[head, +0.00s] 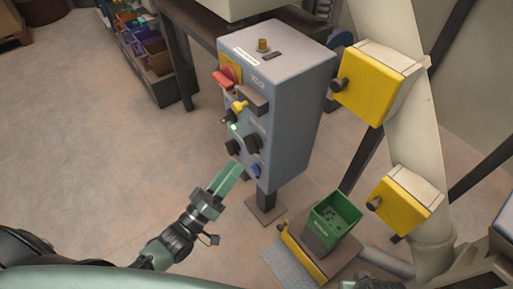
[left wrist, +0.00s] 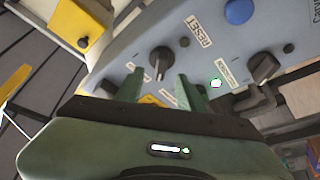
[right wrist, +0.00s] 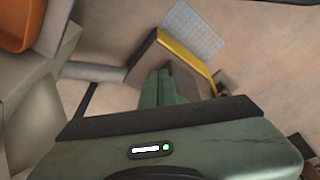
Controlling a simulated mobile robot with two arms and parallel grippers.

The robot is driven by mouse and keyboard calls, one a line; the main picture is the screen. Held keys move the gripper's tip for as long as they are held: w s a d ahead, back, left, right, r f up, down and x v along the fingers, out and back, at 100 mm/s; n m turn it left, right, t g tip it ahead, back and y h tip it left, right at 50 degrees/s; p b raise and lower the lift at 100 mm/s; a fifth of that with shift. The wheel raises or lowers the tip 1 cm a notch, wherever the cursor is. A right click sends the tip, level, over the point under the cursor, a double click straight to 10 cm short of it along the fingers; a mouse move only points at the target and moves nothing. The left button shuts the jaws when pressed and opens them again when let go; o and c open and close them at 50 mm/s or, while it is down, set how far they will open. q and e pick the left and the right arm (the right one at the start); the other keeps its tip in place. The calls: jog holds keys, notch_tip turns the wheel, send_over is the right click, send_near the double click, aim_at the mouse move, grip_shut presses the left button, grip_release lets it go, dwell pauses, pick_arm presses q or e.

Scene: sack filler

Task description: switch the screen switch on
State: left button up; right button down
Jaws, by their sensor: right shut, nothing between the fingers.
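The grey control box (head: 285,110) carries a red switch (head: 226,78), a green light (head: 235,127), black knobs and a blue button (head: 255,170). I cannot tell which knob is the screen switch, as its label is not readable. My left gripper (head: 237,167) is just in front of the lower panel. In the left wrist view, its open fingers (left wrist: 160,88) point at a black knob (left wrist: 159,64); contact is unclear. Another black knob (left wrist: 263,66) and a lit lamp (left wrist: 216,84) are to the right. My right gripper (right wrist: 167,84) is shut and empty.
A green bin (head: 334,214) stands on a low platform with a yellow edge (head: 303,258), right of the box. Yellow boxes (head: 368,88) sit on the pale pipework at the right. Shelves with coloured bins (head: 150,55) are behind. Floor to the left is clear.

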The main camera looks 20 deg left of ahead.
aim_at(247, 149)
pick_arm(q)
jog(key=x, duration=0.7)
jog(key=shift+w+a, duration=0.1)
jog(key=shift+w, duration=0.05)
grip_shut()
